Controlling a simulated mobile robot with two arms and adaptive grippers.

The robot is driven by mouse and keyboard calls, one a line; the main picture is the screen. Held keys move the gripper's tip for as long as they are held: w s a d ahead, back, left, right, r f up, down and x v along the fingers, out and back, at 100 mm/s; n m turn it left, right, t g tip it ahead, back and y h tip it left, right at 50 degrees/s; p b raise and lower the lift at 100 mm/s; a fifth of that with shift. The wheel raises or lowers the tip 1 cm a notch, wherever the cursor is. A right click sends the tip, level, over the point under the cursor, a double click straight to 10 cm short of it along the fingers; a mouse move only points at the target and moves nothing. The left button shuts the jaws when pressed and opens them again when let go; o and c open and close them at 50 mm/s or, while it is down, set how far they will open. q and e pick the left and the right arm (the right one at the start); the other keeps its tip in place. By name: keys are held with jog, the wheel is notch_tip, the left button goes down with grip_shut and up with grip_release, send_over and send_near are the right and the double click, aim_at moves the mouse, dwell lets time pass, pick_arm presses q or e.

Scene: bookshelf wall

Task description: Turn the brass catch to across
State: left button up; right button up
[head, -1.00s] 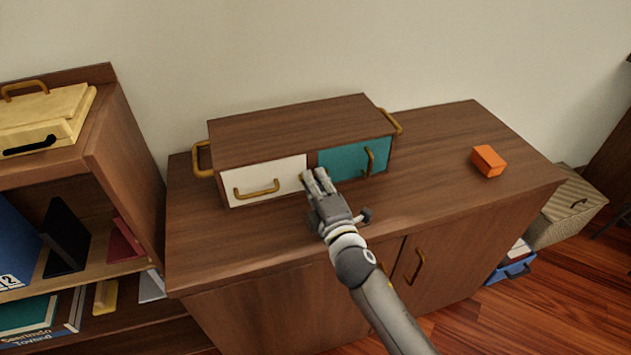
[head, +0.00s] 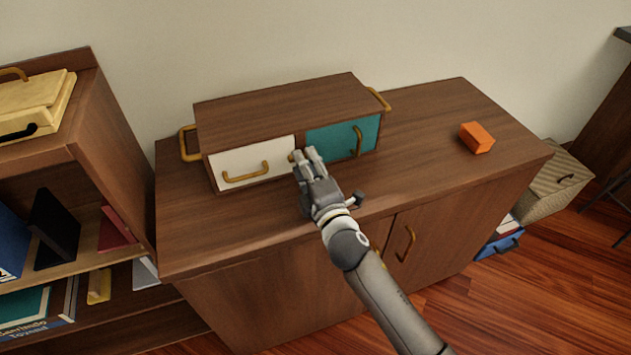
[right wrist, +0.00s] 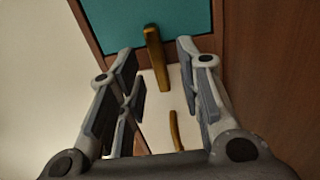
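The brass catch (right wrist: 154,60) shows in the right wrist view between my spread fingers. It runs across the wood divider, from the teal side onto the white front. In the head view only its small brass end (head: 291,157) shows left of my fingertips; the rest is hidden. My right gripper (head: 306,154) is open at the middle of the cabinet front. In the wrist view its fingers (right wrist: 157,50) stand on both sides of the catch; I cannot tell whether they touch it. The white front (head: 225,163) and teal front (head: 332,138) are shut. My left gripper is out of view.
The small cabinet (head: 285,103) stands on a wider sideboard (head: 420,135). The white front's brass handle (head: 246,174) and the teal front's handle (head: 358,141) stick out on either side of my gripper. An orange block (head: 477,137) lies to the right. A bookshelf (head: 118,150) stands at left.

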jog(key=v, duration=1.1)
jog(key=shift+s, duration=0.1)
